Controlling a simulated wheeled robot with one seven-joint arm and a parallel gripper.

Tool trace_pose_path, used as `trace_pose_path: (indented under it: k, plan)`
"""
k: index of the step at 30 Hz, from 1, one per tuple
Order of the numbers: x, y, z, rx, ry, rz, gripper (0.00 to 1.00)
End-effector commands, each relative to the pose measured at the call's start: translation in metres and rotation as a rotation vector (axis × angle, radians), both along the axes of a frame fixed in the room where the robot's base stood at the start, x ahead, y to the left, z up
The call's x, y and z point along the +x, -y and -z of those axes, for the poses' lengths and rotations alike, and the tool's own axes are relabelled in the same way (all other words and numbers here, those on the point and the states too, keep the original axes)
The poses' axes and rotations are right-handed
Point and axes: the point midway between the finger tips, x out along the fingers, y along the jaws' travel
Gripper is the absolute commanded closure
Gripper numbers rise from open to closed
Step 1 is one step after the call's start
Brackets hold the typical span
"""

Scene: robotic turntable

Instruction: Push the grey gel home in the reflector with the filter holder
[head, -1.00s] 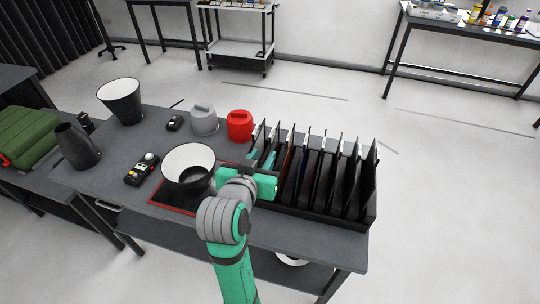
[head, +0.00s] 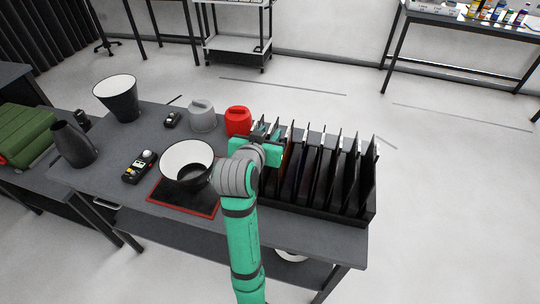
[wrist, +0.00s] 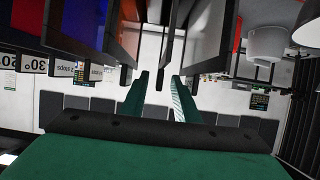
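The reflector (head: 187,152), a dark bowl with a white inside, stands on a red-edged black mat (head: 193,209) left of my arm. My gripper (head: 268,134) is at the left end of the black rack (head: 310,213), over its slots. In the wrist view my gripper (wrist: 161,88) has its two green fingers apart, with a narrow dark upright edge (wrist: 166,50) seen between and beyond them. I cannot tell whether it touches the fingers. The rack holds several upright dark panels; I cannot tell which is the filter holder. I cannot make out a grey gel in the reflector.
A red canister (head: 238,121) and a grey canister (head: 202,116) stand behind the reflector. A second reflector (head: 118,98), a dark jug-like snoot (head: 74,146) and a handheld meter (head: 138,168) are to the left. The table front right of the mat is partly covered by my arm.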

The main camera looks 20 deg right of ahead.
Motion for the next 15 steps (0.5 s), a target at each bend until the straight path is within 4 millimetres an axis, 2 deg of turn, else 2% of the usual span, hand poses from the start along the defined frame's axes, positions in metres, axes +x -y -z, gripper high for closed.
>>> trace_pose_path:
  k: [5,13,15]
  plan:
    - [0.014,0.008,0.007,0.001,0.000,-0.002,0.72]
    - [0.016,0.008,0.008,0.001,0.000,-0.004,0.72]
    - [0.016,0.008,0.008,0.001,0.000,-0.004,0.89]
